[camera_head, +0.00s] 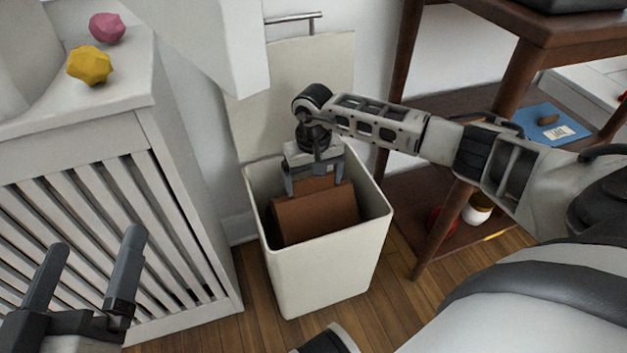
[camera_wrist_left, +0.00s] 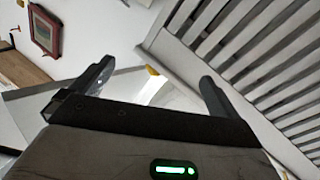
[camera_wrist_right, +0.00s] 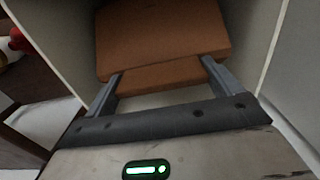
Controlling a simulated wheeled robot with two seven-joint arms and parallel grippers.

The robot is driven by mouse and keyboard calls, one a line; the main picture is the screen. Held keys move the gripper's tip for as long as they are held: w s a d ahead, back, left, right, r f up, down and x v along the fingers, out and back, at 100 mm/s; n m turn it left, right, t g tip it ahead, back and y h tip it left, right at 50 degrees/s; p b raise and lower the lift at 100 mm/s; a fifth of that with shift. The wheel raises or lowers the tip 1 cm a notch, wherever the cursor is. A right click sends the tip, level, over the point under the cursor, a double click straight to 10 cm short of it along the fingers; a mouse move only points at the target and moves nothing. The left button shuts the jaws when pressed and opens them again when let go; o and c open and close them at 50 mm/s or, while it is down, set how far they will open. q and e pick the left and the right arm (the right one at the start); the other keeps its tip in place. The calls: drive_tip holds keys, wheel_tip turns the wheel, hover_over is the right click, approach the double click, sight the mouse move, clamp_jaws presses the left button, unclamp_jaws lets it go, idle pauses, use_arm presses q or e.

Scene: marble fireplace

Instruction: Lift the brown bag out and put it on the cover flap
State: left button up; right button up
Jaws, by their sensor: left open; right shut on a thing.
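My right gripper (camera_head: 314,187) reaches down into the bin and is shut on the upper part of the bag. In the right wrist view the bag (camera_wrist_right: 163,38) lies between and beyond the fingers (camera_wrist_right: 160,80). The cover flap (camera_head: 292,85) stands raised behind the bin against the wall. My left gripper (camera_head: 92,268) is open and empty, in front of the slatted white cabinet; its fingers also show in the left wrist view (camera_wrist_left: 152,85).
A yellow lump (camera_head: 90,66) and a pink lump (camera_head: 107,28) sit on the white ledge (camera_head: 60,112) at left. A dark wooden shelf table (camera_head: 437,222) stands close right of the bin, with a blue folder (camera_head: 549,124) on it.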

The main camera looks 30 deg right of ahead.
wheel_tip(320, 180, up, 4)
drive_tip(key=shift+f+p, duration=0.25)
drive_tip(key=shift+p, duration=0.7)
use_arm(q)
drive_tip(key=s+a+f+g+y+p, duration=0.1)
drive_tip(key=a+f+g+y+p, duration=0.2)
drive_tip(key=p, duration=0.4)
drive_tip(key=s+a+f+g+y+p, duration=0.1)
drive_tip(key=f+g+y+p, duration=0.1)
drive_tip(key=f+g+p, duration=0.4)
wheel_tip(320, 180, up, 10)
drive_tip(key=s+a+t+p, duration=0.1)
drive_tip(key=t+p, duration=0.3)
drive_tip(key=p, duration=0.1)
drive_tip(key=shift+s+a+y+p, duration=0.3)
drive_tip(key=shift+y+p, duration=0.1)
use_arm(e)
wheel_tip(320, 180, up, 28)
use_arm(q)
drive_tip(key=shift+r, duration=0.1)
